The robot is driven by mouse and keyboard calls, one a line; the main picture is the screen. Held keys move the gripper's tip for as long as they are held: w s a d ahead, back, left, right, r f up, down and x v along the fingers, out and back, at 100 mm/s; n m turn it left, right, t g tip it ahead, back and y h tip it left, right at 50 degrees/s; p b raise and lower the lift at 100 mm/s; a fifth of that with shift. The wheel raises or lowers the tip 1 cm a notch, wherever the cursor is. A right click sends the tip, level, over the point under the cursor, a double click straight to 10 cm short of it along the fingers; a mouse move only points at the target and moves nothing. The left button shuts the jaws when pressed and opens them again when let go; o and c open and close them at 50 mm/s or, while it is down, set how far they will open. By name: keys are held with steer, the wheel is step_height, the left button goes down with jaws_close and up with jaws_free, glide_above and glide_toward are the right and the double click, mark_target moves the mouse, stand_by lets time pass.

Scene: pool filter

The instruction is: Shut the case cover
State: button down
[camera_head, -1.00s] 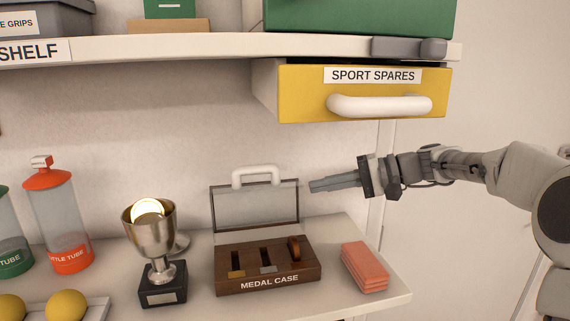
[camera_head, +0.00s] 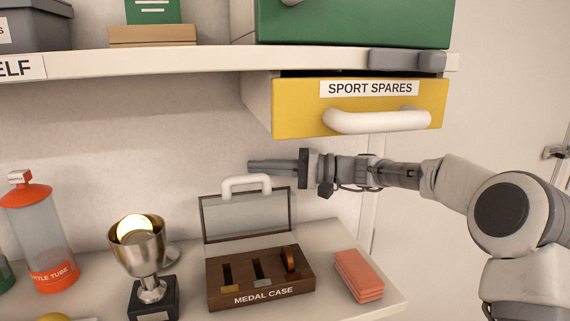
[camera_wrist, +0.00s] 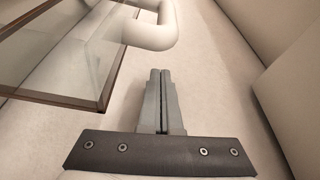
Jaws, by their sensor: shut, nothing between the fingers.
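The medal case (camera_head: 262,290) is a brown wooden box labelled "MEDAL CASE" on the lower counter. Its slots hold several medals. Its glass cover (camera_head: 247,217) has a dark frame and stands open, upright at the back of the case, with a white handle (camera_head: 246,186) on its top edge. In the wrist view the cover (camera_wrist: 75,65) and its handle (camera_wrist: 150,32) are at the upper left. My gripper (camera_head: 250,167) is shut and empty. It appears just above the handle in the head view, pointing left. In the wrist view its fingers (camera_wrist: 158,75) are apart from the handle.
A yellow drawer (camera_head: 290,110) labelled "SPORT SPARES" sticks out above my gripper, under the shelf (camera_head: 200,60). A metal trophy cup (camera_head: 140,250) stands left of the case. Orange folded cloths (camera_head: 358,275) lie to its right.

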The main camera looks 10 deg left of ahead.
steer(key=shift+s+d+f, duration=0.1)
steer(key=shift+s+d, duration=0.45)
steer(key=shift+s, duration=0.25)
steer(key=shift+s+d, duration=0.5)
steer(key=shift+s, duration=0.3)
